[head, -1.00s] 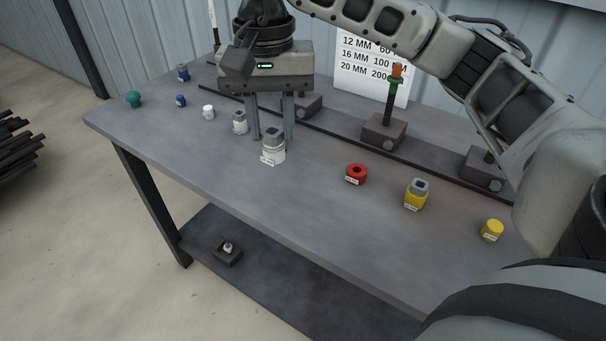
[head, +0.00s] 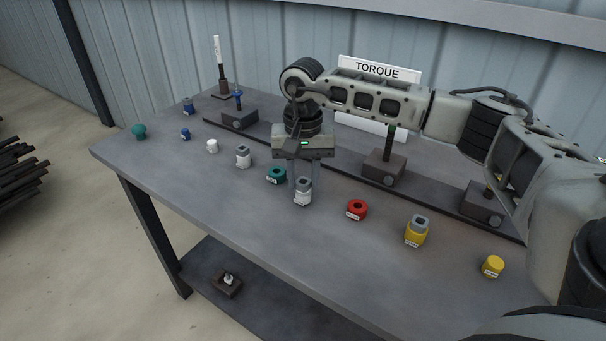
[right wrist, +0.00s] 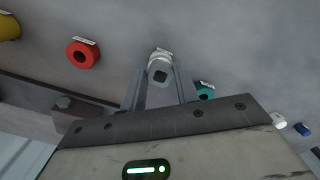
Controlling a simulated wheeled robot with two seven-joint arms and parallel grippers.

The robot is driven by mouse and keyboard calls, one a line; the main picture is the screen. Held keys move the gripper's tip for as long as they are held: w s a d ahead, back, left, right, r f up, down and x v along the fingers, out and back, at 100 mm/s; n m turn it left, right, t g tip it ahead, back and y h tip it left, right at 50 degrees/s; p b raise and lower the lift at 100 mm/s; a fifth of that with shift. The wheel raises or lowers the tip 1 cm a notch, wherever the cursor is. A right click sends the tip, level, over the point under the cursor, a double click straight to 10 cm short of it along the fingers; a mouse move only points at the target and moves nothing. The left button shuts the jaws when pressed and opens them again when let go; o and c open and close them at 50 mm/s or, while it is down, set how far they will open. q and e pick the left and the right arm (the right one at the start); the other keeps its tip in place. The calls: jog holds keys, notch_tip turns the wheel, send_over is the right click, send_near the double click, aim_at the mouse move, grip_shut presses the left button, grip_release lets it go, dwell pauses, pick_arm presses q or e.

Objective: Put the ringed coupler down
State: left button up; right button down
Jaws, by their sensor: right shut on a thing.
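The ringed coupler (head: 303,196) is a white round collar with a grey, square-holed top and a small label. My right gripper (head: 304,186) points straight down with its fingers shut on it. The coupler is upright, at or just above the tabletop; I cannot tell whether its base touches. In the right wrist view it sits between the fingertips (right wrist: 160,75), its square hole facing the camera. My left gripper is in neither view.
On the workbench (head: 330,255), a teal ring (head: 277,174) lies close behind-left of the coupler and a red ring (head: 357,210) to its right. A similar grey-white coupler (head: 243,157) stands left, a yellow one (head: 415,232) right. Dark stand blocks (head: 384,168) line the back.

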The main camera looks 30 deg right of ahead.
jog(key=shift+f, duration=0.15)
jog(key=shift+f, duration=0.2)
jog(key=c, duration=1.1)
grip_release()
jog(key=shift+o, duration=0.2)
jog(key=shift+r, duration=0.1)
